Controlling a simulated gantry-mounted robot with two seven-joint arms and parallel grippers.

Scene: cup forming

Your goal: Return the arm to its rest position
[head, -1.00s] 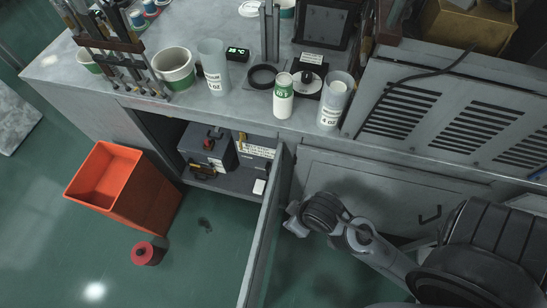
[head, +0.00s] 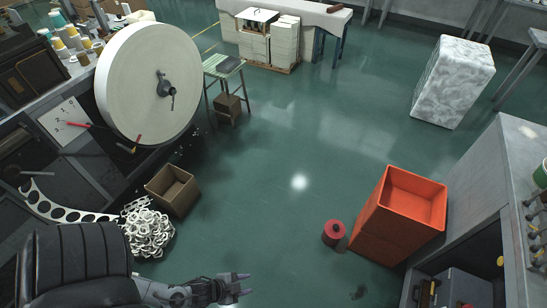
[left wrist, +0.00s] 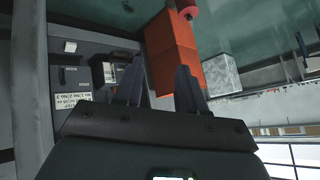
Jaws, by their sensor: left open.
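My left gripper (head: 240,285) is low in the head view, left of centre, above the green floor. Its arm comes in from the bottom left. In the left wrist view the two dark fingers (left wrist: 157,82) stand apart with nothing between them. The orange bin (left wrist: 172,52) shows beyond the fingertips in that view and touches neither. My right gripper is not in view.
The orange bin (head: 400,215) and a red spool (head: 333,232) stand on the floor at right, beside the grey bench (head: 480,180). A cardboard box (head: 172,190) and a pile of white rings (head: 148,233) lie at left, by the machine with its large paper roll (head: 140,80). The middle floor is clear.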

